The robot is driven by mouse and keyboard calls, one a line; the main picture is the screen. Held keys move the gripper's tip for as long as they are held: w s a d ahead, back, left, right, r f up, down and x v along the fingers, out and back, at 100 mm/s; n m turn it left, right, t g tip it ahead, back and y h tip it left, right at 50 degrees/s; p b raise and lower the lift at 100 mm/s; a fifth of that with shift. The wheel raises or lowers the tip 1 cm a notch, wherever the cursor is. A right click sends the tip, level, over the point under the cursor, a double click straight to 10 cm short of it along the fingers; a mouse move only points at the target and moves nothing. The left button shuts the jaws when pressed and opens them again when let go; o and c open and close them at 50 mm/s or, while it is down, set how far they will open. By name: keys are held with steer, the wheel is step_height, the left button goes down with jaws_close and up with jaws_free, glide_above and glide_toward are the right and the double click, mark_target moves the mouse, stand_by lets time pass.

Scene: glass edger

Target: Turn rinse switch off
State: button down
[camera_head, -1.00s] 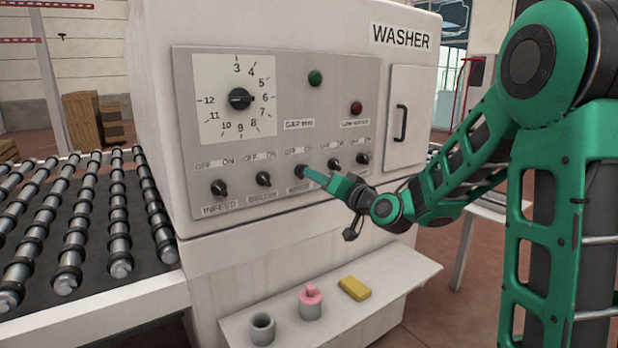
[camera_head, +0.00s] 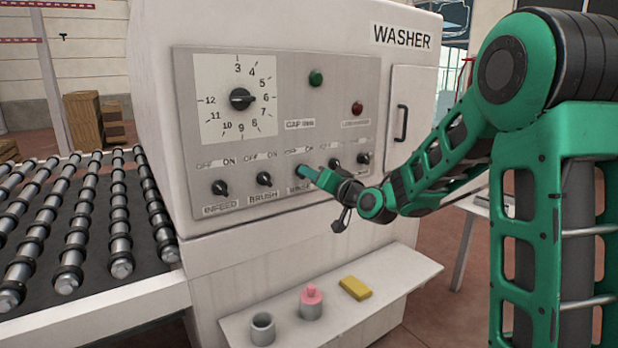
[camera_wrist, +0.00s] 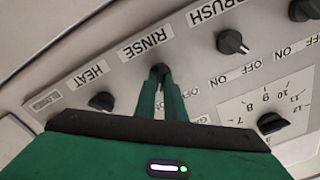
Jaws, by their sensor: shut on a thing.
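The rinse switch (camera_wrist: 160,69) is a small dark knob on the washer's grey control panel (camera_head: 290,122), above the RINSE label in the head view. My gripper (camera_head: 304,170) reaches in from the right with its green fingers at this knob. In the wrist view the two fingers of my gripper (camera_wrist: 160,80) close around the knob, next to the upside-down RINSE label (camera_wrist: 146,41). The fingers hide most of the knob, so I cannot tell which way it points.
The brush knob (camera_head: 264,179) and infeed knob (camera_head: 220,188) sit to the left, and the heat knob (camera_wrist: 101,101) is on the other side. A shelf (camera_head: 385,275) below holds a grey cup, a pink-topped container and a yellow block. Rollers (camera_head: 75,230) stand at left.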

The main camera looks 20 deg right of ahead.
steer(key=shift+d+n, duration=0.1)
steer(key=shift+n, duration=0.2)
steer(key=shift+f+n, duration=0.2)
steer(key=shift+n, duration=6.3)
steer(key=shift+a+n, duration=0.2)
steer(key=shift+n, duration=0.1)
steer(key=c, duration=1.8)
jaws_free()
steer(key=shift+c, duration=0.2)
steer(key=shift+s+r, duration=0.1)
steer(key=v, duration=1)
steer(key=shift+s, duration=0.3)
